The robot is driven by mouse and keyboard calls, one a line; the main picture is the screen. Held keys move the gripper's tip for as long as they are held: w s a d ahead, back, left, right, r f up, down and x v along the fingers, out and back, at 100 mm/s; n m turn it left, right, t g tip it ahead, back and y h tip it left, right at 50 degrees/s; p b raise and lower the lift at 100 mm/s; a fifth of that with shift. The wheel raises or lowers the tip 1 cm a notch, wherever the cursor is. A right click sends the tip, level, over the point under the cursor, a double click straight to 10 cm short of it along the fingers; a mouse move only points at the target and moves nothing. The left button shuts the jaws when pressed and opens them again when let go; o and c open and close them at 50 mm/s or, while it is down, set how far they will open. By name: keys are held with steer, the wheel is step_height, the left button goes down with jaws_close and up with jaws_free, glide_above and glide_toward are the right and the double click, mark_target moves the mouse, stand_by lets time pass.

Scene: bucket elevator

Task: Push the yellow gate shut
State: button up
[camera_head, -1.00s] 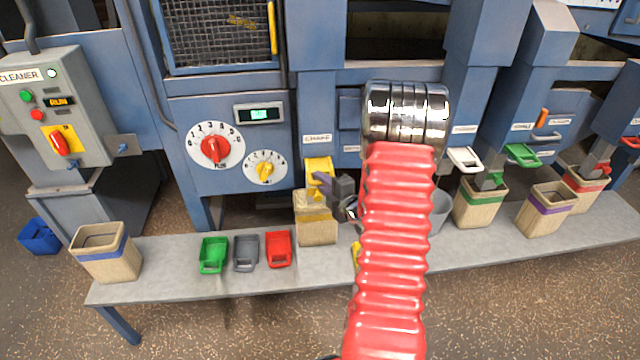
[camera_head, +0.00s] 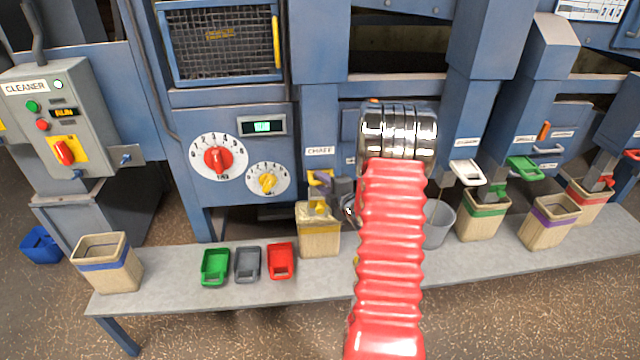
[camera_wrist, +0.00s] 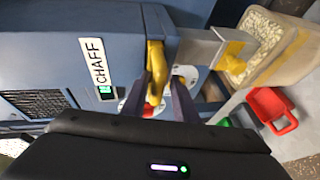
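The yellow gate (camera_head: 320,178) is at the chute under the CHAFF label, above a wooden bin. My gripper (camera_head: 330,184) is right at it, coming in from the right. One dark purple finger crosses in front of the gate and partly hides it. In the wrist view, a yellow piece of the gate (camera_wrist: 155,72) lies between the two fingers (camera_wrist: 158,100), close to both. The fingers stand apart; whether they touch the yellow piece is hard to tell.
The wooden bin (camera_head: 319,238) stands on a grey bench (camera_head: 180,285) below the chute. Green (camera_head: 215,266), grey (camera_head: 247,264) and red (camera_head: 281,260) scoops lie to its left. A grey bucket (camera_head: 438,225) stands right, partly behind my arm. Dials are on the blue panel.

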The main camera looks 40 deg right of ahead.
steer(key=shift+o, duration=1)
steer(key=shift+r, duration=0.1)
steer(key=v, duration=1.3)
steer(key=shift+s, duration=0.4)
